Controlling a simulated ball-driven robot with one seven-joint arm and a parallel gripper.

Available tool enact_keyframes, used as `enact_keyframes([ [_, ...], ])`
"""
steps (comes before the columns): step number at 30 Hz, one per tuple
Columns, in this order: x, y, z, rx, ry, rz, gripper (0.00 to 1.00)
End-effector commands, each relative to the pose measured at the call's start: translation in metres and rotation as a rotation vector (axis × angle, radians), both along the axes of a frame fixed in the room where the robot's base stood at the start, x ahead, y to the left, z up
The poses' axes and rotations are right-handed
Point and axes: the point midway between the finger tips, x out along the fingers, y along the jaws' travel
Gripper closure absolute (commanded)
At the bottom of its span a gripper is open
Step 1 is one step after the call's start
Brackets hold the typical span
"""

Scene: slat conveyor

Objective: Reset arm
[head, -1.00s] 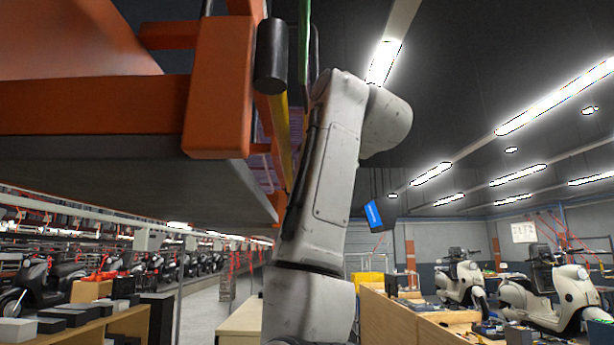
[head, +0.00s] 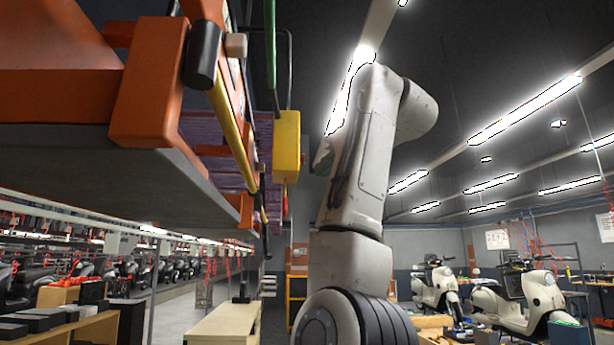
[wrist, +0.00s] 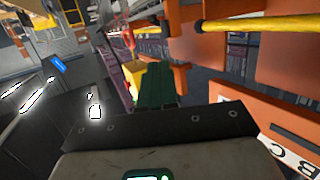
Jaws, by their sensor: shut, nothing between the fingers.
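My arm (head: 362,165) stands raised in the middle of the head view, bent at the top. My gripper (wrist: 154,84) shows in the wrist view as ribbed green fingers beyond a dark bolted plate. The fingers are shut and hold nothing. In the head view, a small green part (head: 323,160) shows at the arm's left edge; most of the gripper is hidden behind the arm.
An orange frame (head: 145,85) with a yellow bar (head: 232,130) overhangs on the left. A yellow box (head: 286,146) hangs just left of my arm. Wooden benches (head: 225,322) and scooters (head: 437,284) stand lower down. Upper right is open below the ceiling lights.

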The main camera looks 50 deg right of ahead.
Motion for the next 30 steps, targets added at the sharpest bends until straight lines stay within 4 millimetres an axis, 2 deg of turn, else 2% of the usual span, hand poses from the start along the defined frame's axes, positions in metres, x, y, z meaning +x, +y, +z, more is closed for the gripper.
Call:
enact_keyframes([
  [4, -0.007, -0.008, 0.002, -0.001, 0.001, 0.0, 1.0],
  [12, -0.008, -0.009, 0.002, -0.001, 0.001, 0.001, 1.0],
  [14, -0.006, -0.009, -0.002, 0.001, 0.006, 0.001, 1.0],
  [17, 0.007, -0.01, -0.023, 0.01, 0.031, -0.001, 1.0],
  [20, 0.031, -0.011, -0.067, 0.027, 0.078, -0.004, 1.0],
  [24, 0.066, -0.009, -0.151, 0.055, 0.167, -0.011, 1.0],
  [29, 0.093, 0.001, -0.251, 0.079, 0.27, -0.014, 1.0],
  [30, 0.097, 0.004, -0.276, 0.084, 0.296, -0.015, 1.0],
])
